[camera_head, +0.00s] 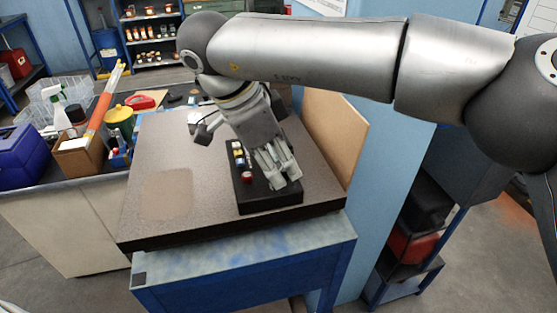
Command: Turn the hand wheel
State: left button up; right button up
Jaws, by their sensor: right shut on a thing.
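A black box (254,197) lies on a speckled stone plate (205,225) on the blue bench. A row of small parts, white, yellow and red (241,163), runs along the box's left side. My right gripper (281,178) reaches down from the upper left of the box, its fingers over the box's right part. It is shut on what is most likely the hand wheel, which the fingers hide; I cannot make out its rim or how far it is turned. My left gripper is not in view.
A brown board (335,135) stands behind the plate against a light blue panel (385,180). On the left a side bench carries a blue case (20,157), a cardboard box (80,157) and a yellow container (119,117). The plate's left part is clear except for a flat tan patch (166,194).

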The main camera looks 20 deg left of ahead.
jog(key=shift+r, duration=0.1)
jog(key=o, duration=1)
